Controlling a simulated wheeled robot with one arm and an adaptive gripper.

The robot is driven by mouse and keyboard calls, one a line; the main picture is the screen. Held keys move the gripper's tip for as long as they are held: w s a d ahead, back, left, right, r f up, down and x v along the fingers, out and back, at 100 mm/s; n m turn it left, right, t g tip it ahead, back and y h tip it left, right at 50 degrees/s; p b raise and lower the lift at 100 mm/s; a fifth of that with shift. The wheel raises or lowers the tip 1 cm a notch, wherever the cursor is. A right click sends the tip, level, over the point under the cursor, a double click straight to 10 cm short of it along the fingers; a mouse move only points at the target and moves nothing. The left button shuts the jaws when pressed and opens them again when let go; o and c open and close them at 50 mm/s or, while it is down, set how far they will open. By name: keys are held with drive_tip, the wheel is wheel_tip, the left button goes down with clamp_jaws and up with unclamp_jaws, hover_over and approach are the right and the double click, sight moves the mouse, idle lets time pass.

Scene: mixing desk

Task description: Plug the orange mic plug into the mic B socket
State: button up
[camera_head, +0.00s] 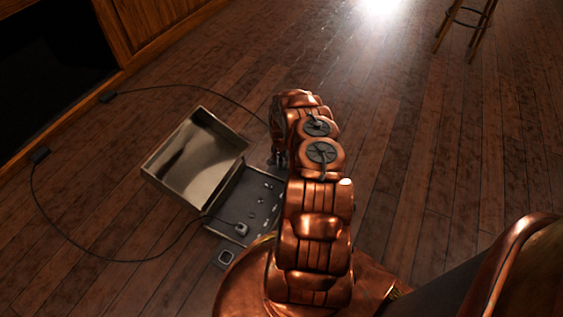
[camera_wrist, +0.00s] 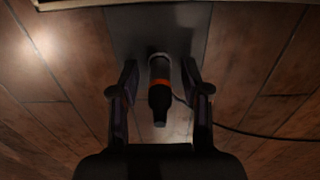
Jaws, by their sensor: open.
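In the wrist view the mic plug (camera_wrist: 160,76) is a dark cylinder with an orange band and a pale far end. It lies between the two spread fingers of my gripper (camera_wrist: 160,80), with a visible gap on each side. A grey surface (camera_wrist: 185,25) shows behind its far end; I cannot tell whether they touch. In the head view my gripper (camera_head: 277,158) is small and dark beside the desk panel (camera_head: 245,188), mostly behind my arm, and the orange plug is hidden. The panel has several small round fittings; I cannot tell which is the mic B socket.
The case's open lid (camera_head: 195,158) stands left of the panel. Another plug (camera_head: 241,229) sits at the panel's lower part. Cables run across the floor from two dark boxes (camera_head: 107,97), (camera_head: 40,154). A small square device (camera_head: 226,257) lies below. A stool (camera_head: 465,25) stands far off.

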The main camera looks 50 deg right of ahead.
drive_tip(key=shift+c, duration=0.3)
clamp_jaws()
drive_tip(key=shift+r, duration=0.25)
drive_tip(key=shift+r+p, duration=1.55)
drive_tip(key=shift+r, duration=1.2)
